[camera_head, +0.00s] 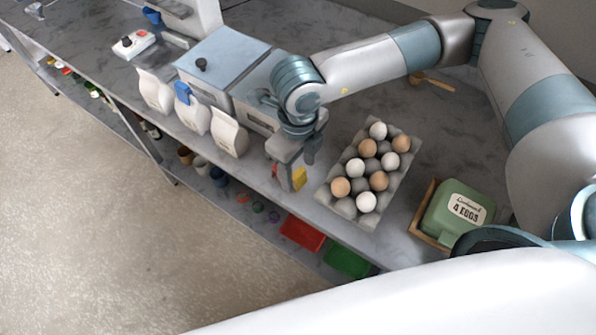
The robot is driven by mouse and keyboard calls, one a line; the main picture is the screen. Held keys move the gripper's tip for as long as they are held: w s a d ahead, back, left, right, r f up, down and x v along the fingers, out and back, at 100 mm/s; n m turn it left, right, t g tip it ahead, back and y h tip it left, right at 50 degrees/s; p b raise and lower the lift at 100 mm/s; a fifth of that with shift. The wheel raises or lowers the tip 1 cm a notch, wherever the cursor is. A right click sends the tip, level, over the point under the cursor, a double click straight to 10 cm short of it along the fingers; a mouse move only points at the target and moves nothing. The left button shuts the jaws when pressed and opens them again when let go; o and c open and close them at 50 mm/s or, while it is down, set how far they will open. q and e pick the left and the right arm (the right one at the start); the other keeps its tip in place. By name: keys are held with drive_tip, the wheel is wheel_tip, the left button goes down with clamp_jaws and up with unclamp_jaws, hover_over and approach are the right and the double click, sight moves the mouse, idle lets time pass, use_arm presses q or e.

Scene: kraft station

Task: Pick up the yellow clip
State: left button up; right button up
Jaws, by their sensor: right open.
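The yellow clip (299,179) is a small yellow block near the front edge of the grey counter, left of the egg tray. My right gripper (292,174) hangs over the counter, pointing down, with its fingers right at the clip. The gripper is open. Part of the clip is hidden behind a finger, and I cannot tell whether the fingers touch it. My left gripper is out of view.
A grey egg tray (346,206) with brown and white eggs stands close on the right. A green egg carton (437,214) sits farther right. White bags (229,135), one with a blue clip (182,92), stand left. Red (302,233) and green (346,260) bins are below.

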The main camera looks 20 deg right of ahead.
sight(298, 173)
wheel_tip(298, 173, down, 3)
drive_tip(key=shift+w+r+p, duration=0.1)
drive_tip(key=shift+p, duration=0.65)
drive_tip(key=shift+f, duration=0.4)
drive_tip(key=c, duration=1.1)
drive_tip(key=shift+r, duration=0.1)
